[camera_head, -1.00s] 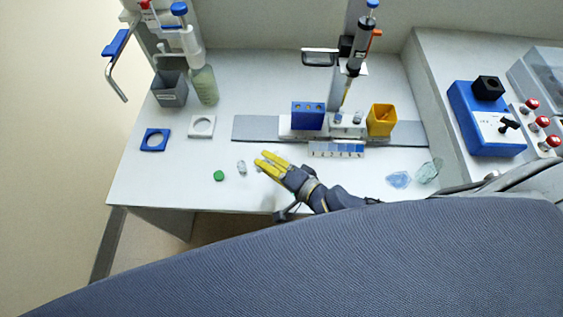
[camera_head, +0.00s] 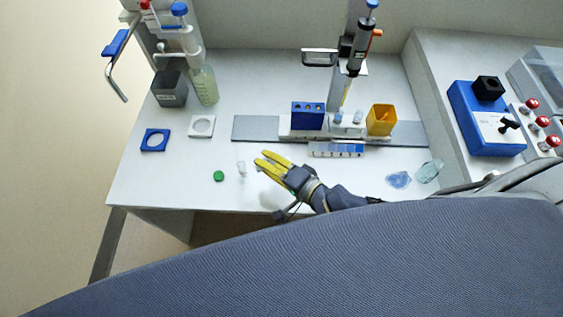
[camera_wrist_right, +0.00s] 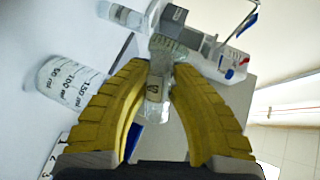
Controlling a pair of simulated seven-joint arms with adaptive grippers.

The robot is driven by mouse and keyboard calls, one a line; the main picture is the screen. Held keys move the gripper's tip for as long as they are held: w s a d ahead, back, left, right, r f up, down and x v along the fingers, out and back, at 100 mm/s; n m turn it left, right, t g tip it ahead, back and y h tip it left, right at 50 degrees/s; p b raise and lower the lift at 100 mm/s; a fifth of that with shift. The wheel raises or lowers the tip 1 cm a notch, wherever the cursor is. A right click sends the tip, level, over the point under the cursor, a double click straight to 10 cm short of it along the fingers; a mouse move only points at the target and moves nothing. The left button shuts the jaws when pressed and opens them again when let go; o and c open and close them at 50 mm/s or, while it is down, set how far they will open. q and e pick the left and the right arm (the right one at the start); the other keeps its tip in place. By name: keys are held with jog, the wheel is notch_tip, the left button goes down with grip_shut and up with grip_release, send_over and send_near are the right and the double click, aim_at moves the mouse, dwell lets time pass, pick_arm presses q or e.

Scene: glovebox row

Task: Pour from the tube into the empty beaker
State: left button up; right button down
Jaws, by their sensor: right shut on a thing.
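My right gripper (camera_head: 268,160), with yellow fingers, is above the front middle of the bench. In the right wrist view its fingers (camera_wrist_right: 157,82) are closed on a clear tube (camera_wrist_right: 154,92), which shows between them; its contents are hard to make out. A clear beaker (camera_wrist_right: 62,82) with printed volume marks stands left of the fingers in the wrist view, apart from them and tilted in the picture; it looks empty. I cannot tell it clearly in the head view. A green cap (camera_head: 218,176) lies on the bench left of my right gripper. My left gripper is not in view.
A small clear item (camera_head: 241,168) is close by the fingertips. A blue rack (camera_head: 308,115) and yellow box (camera_head: 382,119) stand behind. Glassy blue (camera_head: 398,180) and green (camera_head: 429,172) pieces lie at right.

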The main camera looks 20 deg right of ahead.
jog(key=shift+r, duration=0.1)
dwell(0.7)
jog(key=shift+n, duration=0.3)
jog(key=shift+r+n+h, duration=0.25)
jog(key=shift+n+h, duration=0.25)
jog(key=shift+d+f+n+h, duration=0.1)
jog(key=shift+f+n+h, duration=0.3)
jog(key=shift+n, duration=0.1)
jog(key=shift+r, duration=0.1)
